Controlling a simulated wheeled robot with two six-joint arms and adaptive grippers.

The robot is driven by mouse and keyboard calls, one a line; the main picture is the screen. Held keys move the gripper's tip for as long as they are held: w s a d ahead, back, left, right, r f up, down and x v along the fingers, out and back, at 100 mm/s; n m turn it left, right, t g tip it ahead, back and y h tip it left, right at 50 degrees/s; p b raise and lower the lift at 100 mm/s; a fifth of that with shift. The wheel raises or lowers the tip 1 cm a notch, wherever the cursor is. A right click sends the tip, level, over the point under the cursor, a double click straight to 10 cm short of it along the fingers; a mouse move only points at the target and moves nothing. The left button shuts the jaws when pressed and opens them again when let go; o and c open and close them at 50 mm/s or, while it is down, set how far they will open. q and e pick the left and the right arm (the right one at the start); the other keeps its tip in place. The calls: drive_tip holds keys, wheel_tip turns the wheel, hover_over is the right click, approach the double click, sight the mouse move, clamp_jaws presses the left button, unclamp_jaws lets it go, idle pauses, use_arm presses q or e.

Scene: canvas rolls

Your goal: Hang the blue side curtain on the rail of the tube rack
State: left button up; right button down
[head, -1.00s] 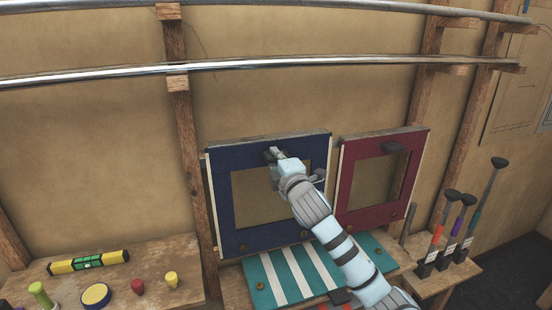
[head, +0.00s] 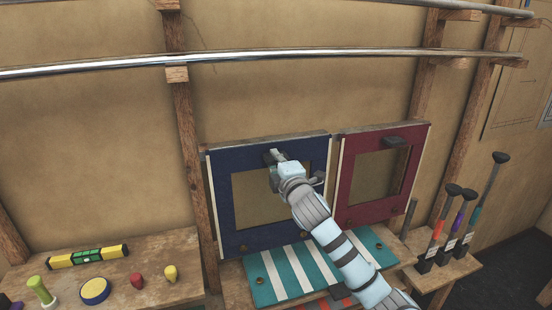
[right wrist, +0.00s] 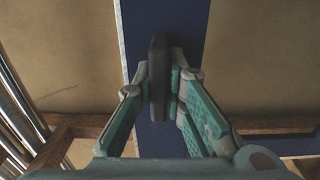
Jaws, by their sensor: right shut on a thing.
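The blue side curtain (head: 222,180) is a dark blue panel with a clear window and pale edge strips. It stands upright against the canvas wall, below the rails. My right gripper (head: 273,157) is at its upper middle, shut on the dark handle of the curtain. In the right wrist view my right gripper (right wrist: 158,85) has its fingers on both sides of this dark handle (right wrist: 158,60), with the blue cloth behind. The lower metal rail (head: 250,64) runs well above the curtain, apart from it. Whether the curtain's bottom edge is lifted cannot be told. My left gripper is out of view.
A second rail (head: 340,7) runs higher up. A red panel (head: 353,190) stands close on the right. A teal striped panel (head: 270,281) lies below. Tools stand in a holder at far right. A yellow level (head: 88,255) and small items lie on the left bench.

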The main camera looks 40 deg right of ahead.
drive_tip(key=shift+f, duration=0.25)
drive_tip(key=c, duration=1.6)
unclamp_jaws()
drive_tip(key=shift+o, duration=0.2)
drive_tip(key=shift+s+f, duration=0.1)
drive_tip(key=v, duration=1.2)
